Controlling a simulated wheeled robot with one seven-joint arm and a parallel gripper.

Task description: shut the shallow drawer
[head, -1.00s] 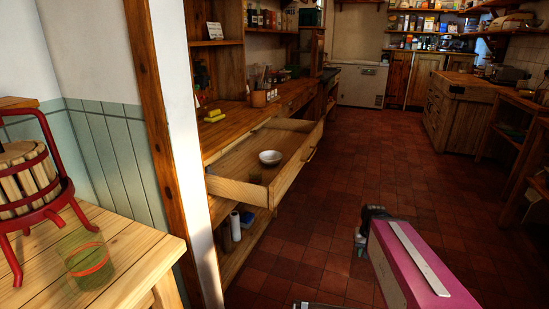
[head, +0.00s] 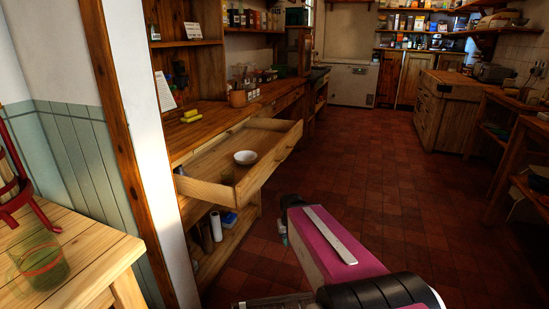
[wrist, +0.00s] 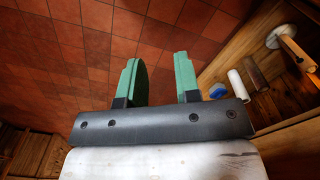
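The shallow drawer (head: 215,192) is pulled out from under the wooden counter on the left side of the head view. A small white bowl (head: 246,157) sits inside it. My gripper (head: 283,232) is low over the floor, to the right of the drawer's front and apart from it; in the head view my wrist mostly hides the fingers. In the wrist view my gripper (wrist: 160,78) shows two green fingers spread apart with only floor tiles between them.
Below the drawer, a lower shelf holds a white roll (head: 215,226) and a blue item (head: 229,218). A pine table (head: 90,268) with a green glass (head: 38,262) stands at near left, beside a white wall end. The tiled floor (head: 370,165) ahead is clear.

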